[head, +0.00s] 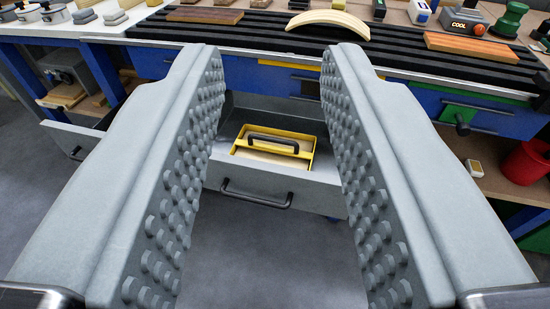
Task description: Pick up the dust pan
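My gripper (272,70) is open and empty, with its two grey studded fingers wide apart on either side of the view. Between the fingers, farther off and lower, is an open grey drawer (305,190) with a black handle on its front. A yellow tray-like thing (308,163) with a black handle and a pale inside lies in the drawer, apart from the fingers. I cannot tell whether it is the dust pan. No other thing is clearly a dust pan. The fingers hide parts of the bench on both sides.
The blue bench carries a black slatted bed (270,36) with a curved pale board (328,20) and brown boards (480,48). Another open drawer (72,132) juts out at the left. A red bucket (527,160) stands on the right shelf. Grey floor (265,262) in front is clear.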

